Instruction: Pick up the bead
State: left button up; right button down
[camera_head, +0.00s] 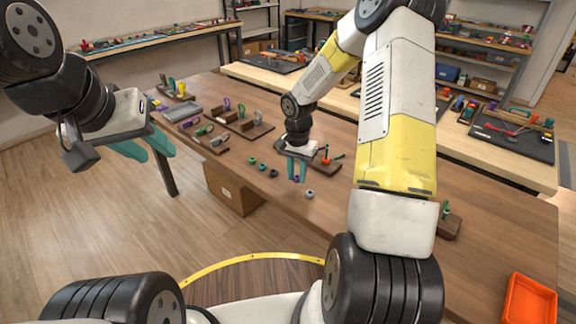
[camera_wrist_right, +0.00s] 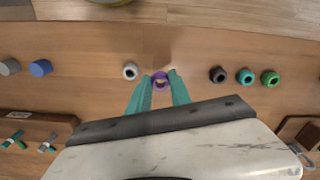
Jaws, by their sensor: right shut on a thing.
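A purple bead (camera_wrist_right: 161,79) sits between the tips of my right gripper's teal fingers (camera_wrist_right: 160,84) in the right wrist view. The bead also shows small in the head view (camera_head: 296,179), low between the fingertips of my right gripper (camera_head: 297,179). The right gripper is shut on it, pointing down at the tabletop. I cannot tell whether the bead touches the table. My left gripper (camera_head: 158,154) is off the table's left side, empty, with its teal fingers apart.
A grey-white bead (camera_wrist_right: 130,71) lies close to one finger. A black bead (camera_wrist_right: 217,74), a teal bead (camera_wrist_right: 245,76) and a green bead (camera_wrist_right: 270,77) lie on the other side. Boards with cords and pegs (camera_head: 205,136) stand farther back. An orange tray (camera_head: 529,300) is at front right.

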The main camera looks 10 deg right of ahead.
jog(key=s+a+r, duration=0.1)
jog(key=s+a, duration=0.1)
jog(key=s, duration=1.4)
jog(key=shift+r, duration=0.15)
jog(key=shift+w, duration=0.15)
